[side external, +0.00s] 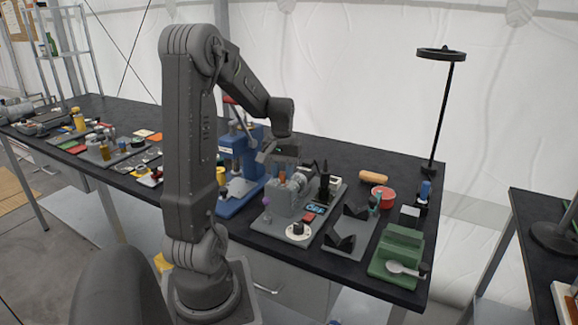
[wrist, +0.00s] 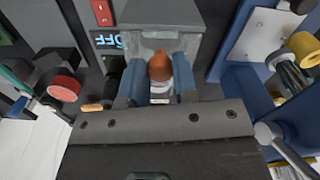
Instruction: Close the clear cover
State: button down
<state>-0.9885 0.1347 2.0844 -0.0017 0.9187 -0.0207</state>
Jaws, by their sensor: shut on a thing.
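My gripper (side external: 281,172) is over the grey device (side external: 262,222) near the middle of the bench. In the wrist view its two blue-grey fingers (wrist: 159,84) are shut on an orange-brown rounded knob (wrist: 159,67). The knob also shows as a small orange spot in the side view (side external: 282,178). A pale, partly see-through piece lies below the knob. The clear cover's outline is hard to make out, and I cannot tell whether it is raised or down.
A blue press (side external: 238,160) stands close to the left of the device. A red switch (wrist: 102,12) and a lit display (wrist: 107,40) sit beside my gripper. Black V-shaped supports (side external: 348,232) and a green holder (side external: 397,252) stand to the right.

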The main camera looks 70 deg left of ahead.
jog(key=shift+s+d, duration=0.15)
jog(key=c, duration=0.9)
grip_release()
jog(key=shift+r, duration=0.1)
notch_tip(320, 180, up, 14)
jog(key=shift+d, duration=0.1)
